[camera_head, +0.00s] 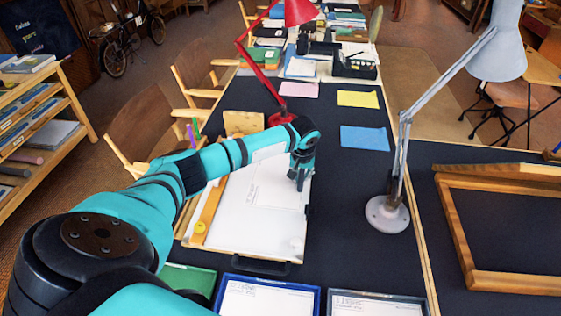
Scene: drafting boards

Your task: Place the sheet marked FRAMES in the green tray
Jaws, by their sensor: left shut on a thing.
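A drafting board (208,212) with a wooden edge lies on the dark table and bears white paper (240,222). A white sheet (268,188) with faint drawn lines lies over it, and any marking is too small to read. My left gripper (300,184) points down at the right side of this sheet and is shut on its edge. The green tray (190,280) stands at the front left, partly hidden by my left arm. My right gripper is not in view.
A blue tray (268,300) and a dark-rimmed tray (374,304) hold labelled white sheets beside the green one. A grey lamp (388,213) stands right of the board, a red lamp (281,118) behind it. Pink, yellow and blue (364,138) sheets lie farther back.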

